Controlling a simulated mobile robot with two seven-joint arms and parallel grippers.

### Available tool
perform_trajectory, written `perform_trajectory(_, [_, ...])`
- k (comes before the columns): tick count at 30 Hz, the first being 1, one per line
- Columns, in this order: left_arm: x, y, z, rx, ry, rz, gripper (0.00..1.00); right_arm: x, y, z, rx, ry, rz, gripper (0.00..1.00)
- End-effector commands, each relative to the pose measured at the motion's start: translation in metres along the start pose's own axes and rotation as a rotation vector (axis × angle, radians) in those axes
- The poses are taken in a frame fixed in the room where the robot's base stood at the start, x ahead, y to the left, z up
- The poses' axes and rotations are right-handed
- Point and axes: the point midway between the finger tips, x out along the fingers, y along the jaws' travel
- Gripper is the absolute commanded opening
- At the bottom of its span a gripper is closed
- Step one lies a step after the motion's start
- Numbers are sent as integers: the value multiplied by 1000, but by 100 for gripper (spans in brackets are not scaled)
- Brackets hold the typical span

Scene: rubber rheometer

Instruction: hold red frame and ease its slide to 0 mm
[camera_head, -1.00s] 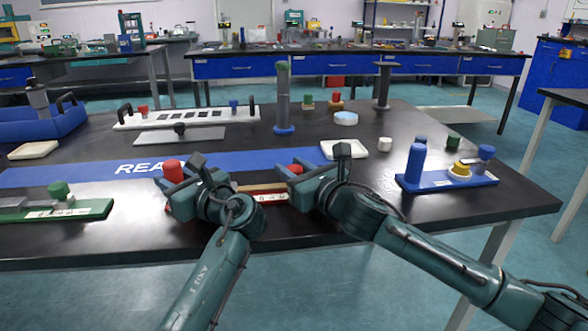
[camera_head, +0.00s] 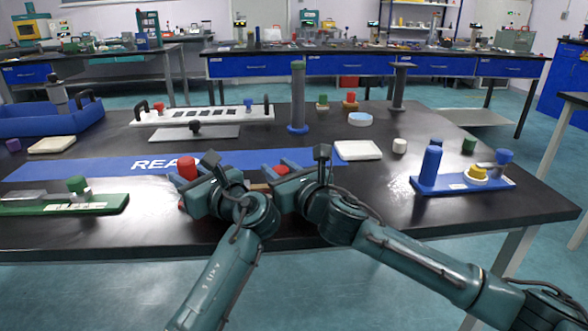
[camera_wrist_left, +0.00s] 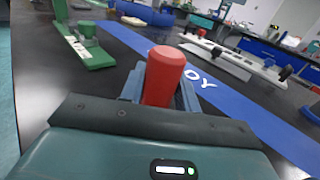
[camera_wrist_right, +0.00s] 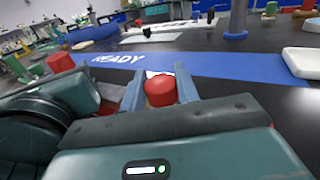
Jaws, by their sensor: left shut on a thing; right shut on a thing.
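The red frame lies near the table's front edge, mostly hidden by my arms; a bit of it shows between the grippers (camera_head: 259,187). My left gripper (camera_head: 188,181) is shut on its upright red post (camera_head: 187,167), whose top sticks up above the jaws; the post (camera_wrist_left: 164,74) is upright in the left wrist view. My right gripper (camera_head: 284,177) is shut on a shorter red knob (camera_head: 282,169), which also shows between the fingers in the right wrist view (camera_wrist_right: 160,91). The two grippers are close together. The slide's scale is hidden, so its reading cannot be told.
A blue READY strip (camera_head: 110,166) runs just behind the grippers. A green fixture (camera_head: 105,203) lies left, a blue fixture (camera_head: 450,184) with a blue post right. A white tray (camera_head: 358,150) and a tall grey post (camera_head: 298,100) stand behind.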

Motion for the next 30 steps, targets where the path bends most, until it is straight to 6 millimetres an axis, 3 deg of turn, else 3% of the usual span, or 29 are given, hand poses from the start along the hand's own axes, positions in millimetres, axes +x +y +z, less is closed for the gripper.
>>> perform_trajectory(6, [-3, -3, 0, 0, 0, -10, 2, 0, 6, -1, 0, -1, 12, 0])
perform_trajectory(7, [-3, -3, 0, 0, 1, -11, 2, 0, 6, -1, 0, -1, 13, 33])
perform_trajectory(14, [-3, -3, 0, 0, 1, -10, 2, 0, 5, 0, 1, -1, 11, 51])
perform_trajectory(23, [-2, -2, 0, 0, 1, -5, 2, -2, 3, 0, 0, -1, 7, 52])
perform_trajectory(30, [-1, -1, 0, 0, 1, -4, 2, -33, 2, -1, -1, 0, 8, 52])
